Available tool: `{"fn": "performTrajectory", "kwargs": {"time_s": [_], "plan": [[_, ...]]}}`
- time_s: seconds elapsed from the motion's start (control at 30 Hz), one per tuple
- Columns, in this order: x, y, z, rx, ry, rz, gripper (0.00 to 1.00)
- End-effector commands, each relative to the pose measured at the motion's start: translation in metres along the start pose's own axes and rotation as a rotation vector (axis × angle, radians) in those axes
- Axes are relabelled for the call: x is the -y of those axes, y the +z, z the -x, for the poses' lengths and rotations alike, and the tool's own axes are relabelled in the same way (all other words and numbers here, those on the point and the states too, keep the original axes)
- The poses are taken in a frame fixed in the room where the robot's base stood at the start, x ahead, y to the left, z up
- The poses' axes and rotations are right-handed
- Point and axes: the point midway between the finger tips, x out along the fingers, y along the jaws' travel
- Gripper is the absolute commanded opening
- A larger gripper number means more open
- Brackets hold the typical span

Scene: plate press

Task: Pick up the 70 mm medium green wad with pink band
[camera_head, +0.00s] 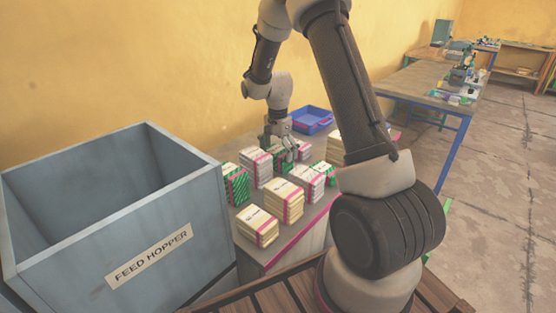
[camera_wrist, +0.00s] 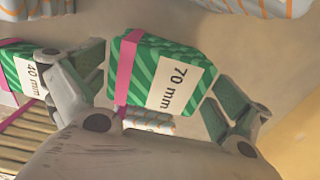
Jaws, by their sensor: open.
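The green striped wad with a pink band and a white label reading 70 mm (camera_wrist: 185,62) is in the middle of the wrist view. My gripper (camera_wrist: 160,85) is open, with one finger on each side of this wad. The left finger is close to its banded end, and the right finger stands near its other end. I cannot tell whether either finger touches it. In the head view my gripper (camera_head: 279,146) is low among the wads on the table, and it partly hides the green ones there.
A green wad labelled 40 mm (camera_wrist: 22,72) lies close beside my left finger. Several white and cream wads, such as a front one (camera_head: 257,226), crowd the table. A blue tray (camera_head: 313,121) is behind, and the grey feed hopper (camera_head: 190,205) stands at left.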

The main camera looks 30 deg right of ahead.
Motion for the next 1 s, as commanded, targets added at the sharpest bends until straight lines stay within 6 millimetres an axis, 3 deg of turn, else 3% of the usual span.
{"fn": "performTrajectory", "kwargs": {"time_s": [0.27,0.47,0.77,1.0], "plan": [[0.000,0.000,-0.004,-0.001,-0.001,0.000,0.98],[0.000,0.000,-0.004,-0.001,-0.001,0.000,0.64],[0.000,0.000,-0.001,-0.001,-0.002,0.001,0.64],[0.002,-0.001,0.041,-0.003,-0.006,0.001,0.64]]}}
